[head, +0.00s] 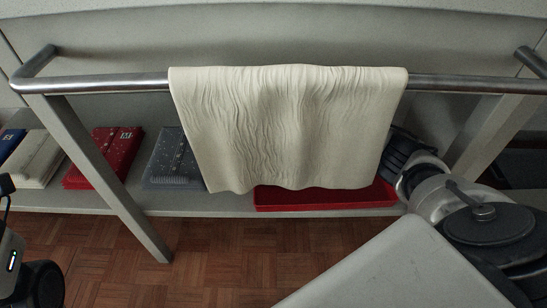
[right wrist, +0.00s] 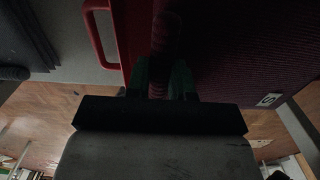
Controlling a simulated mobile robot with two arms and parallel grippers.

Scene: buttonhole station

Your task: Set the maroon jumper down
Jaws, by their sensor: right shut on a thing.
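The maroon jumper (right wrist: 235,55) fills the upper right of the right wrist view as dark ribbed knit, with a pale S label (right wrist: 268,99) at its lower edge. My right gripper (right wrist: 160,85) is shut on part of it; the fingertips are dark and hard to make out. In the head view my right wrist reaches in under the rail at the right, and its fingers and the jumper are hidden behind a hanging cream cloth. A red tray (head: 325,199) lies on the low shelf below the cloth. Only part of my left arm shows at the left edge.
The cream cloth (head: 290,120) hangs over a metal rail (head: 120,84). Folded on the shelf (head: 225,205) are a red garment (head: 103,158), a grey-blue one (head: 173,165) and a cream one (head: 36,160). The tray's red handle (right wrist: 97,35) shows near my right gripper. A slanted leg (head: 95,165) stands in front.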

